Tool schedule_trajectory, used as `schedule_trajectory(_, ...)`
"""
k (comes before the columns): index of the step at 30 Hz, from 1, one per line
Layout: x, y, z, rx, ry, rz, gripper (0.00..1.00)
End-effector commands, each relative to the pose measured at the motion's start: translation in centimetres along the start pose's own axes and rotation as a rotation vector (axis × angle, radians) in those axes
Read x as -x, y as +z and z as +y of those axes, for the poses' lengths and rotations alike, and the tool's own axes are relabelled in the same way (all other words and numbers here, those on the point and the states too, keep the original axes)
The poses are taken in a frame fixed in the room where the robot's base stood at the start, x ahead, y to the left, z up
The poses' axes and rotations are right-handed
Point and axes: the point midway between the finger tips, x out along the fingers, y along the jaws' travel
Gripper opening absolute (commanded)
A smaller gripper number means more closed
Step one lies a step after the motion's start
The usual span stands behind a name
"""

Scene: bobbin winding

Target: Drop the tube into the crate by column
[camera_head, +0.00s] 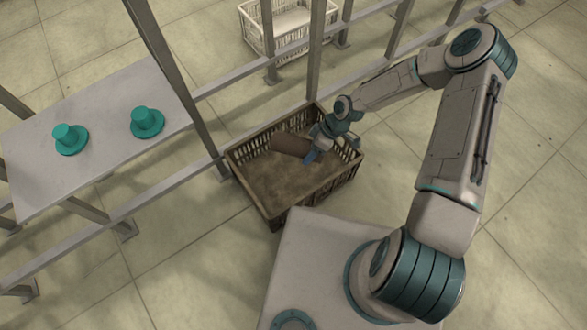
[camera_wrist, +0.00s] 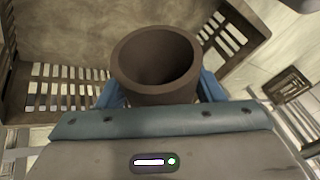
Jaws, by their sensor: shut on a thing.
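A brown hollow tube (camera_head: 290,144) is held by my gripper (camera_head: 314,152) over the brown crate (camera_head: 270,216). In the wrist view the tube (camera_wrist: 156,62) shows its open round end toward the camera, between the two blue fingers of my gripper (camera_wrist: 158,92). The crate has slatted walls and stands on the floor beside a metal column (camera_head: 185,90). Its bare floor shows below the tube, and the slatted wall (camera_wrist: 70,86) shows in the wrist view. I cannot tell exactly how high the tube is above the crate floor.
A grey shelf (camera_head: 95,100) at the left carries two teal stepped pegs (camera_head: 70,138) (camera_head: 147,122). A white crate (camera_head: 283,28) with pale contents stands behind the rails at the top. Metal rails run behind the brown crate. The tiled floor at the right is clear.

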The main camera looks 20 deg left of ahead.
Motion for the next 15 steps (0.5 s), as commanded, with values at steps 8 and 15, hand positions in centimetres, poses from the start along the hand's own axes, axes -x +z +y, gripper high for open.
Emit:
schedule_trajectory(8, -3.2, 1.3, 1.1, 0.001, 0.0, 0.001, 0.38)
schedule_trajectory(15, -4.4, 1.8, 1.6, 0.0, 0.001, 0.001, 0.38)
